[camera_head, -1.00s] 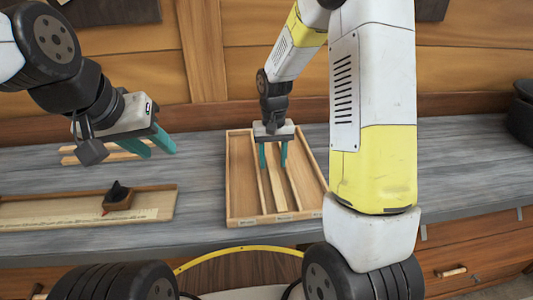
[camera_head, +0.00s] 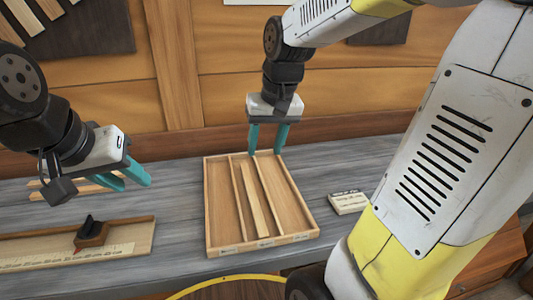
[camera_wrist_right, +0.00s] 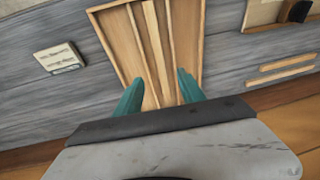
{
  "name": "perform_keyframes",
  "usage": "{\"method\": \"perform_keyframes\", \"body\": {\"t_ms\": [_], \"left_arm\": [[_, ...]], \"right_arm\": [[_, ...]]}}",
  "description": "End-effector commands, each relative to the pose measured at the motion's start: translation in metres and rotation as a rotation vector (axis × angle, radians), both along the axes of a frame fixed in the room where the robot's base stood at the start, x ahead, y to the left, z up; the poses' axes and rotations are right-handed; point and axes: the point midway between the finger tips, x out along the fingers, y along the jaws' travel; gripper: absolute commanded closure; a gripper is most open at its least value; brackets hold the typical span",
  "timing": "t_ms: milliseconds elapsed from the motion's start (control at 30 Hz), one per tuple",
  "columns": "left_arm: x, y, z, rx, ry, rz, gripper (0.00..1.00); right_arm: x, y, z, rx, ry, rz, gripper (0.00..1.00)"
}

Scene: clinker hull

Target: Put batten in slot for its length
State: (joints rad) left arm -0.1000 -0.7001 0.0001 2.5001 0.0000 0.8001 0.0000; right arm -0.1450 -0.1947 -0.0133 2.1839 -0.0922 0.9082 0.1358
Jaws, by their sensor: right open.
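A pale wooden batten (camera_head: 253,202) lies lengthwise in the middle slot of the wooden tray (camera_head: 209,205), between two thin dividers. It also shows in the right wrist view (camera_wrist_right: 155,48). My right gripper (camera_head: 268,153) is open and empty at the tray's back edge, fingers pointing down and apart from the batten. Two more battens (camera_head: 75,190) lie on the bench at the left, partly hidden by my left gripper (camera_head: 127,180). The left gripper's fingers are apart with nothing seen between them.
A measuring board (camera_head: 130,249) with a dark-topped sliding block (camera_head: 91,235) lies at the front left of the bench. The grey bench (camera_head: 178,195) is clear between board and tray. A wooden wall rises behind.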

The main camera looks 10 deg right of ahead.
Motion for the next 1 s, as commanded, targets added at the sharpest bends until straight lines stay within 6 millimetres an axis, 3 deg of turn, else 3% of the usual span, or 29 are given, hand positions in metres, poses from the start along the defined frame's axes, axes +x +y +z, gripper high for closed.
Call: {"method": "perform_keyframes", "body": {"t_ms": [33, 200, 400, 1000], "left_arm": [[0.0, 0.0, 0.0, 0.0, 0.0, 0.0, 0.64], [0.0, 0.0, 0.0, 0.0, 0.0, 0.0, 0.64], [0.0, 0.0, 0.0, 0.0, 0.0, 0.0, 0.64], [0.0, 0.0, 0.0, 0.0, 0.0, 0.0, 0.64]], "right_arm": [[-0.019, -0.003, 0.01, 0.016, -0.051, 0.001, 0.53], [-0.07, -0.007, 0.023, 0.05, -0.188, 0.013, 0.53], [-0.101, -0.008, 0.023, 0.066, -0.278, 0.021, 0.53], [-0.106, -0.008, 0.023, 0.068, -0.294, 0.022, 0.53]]}}
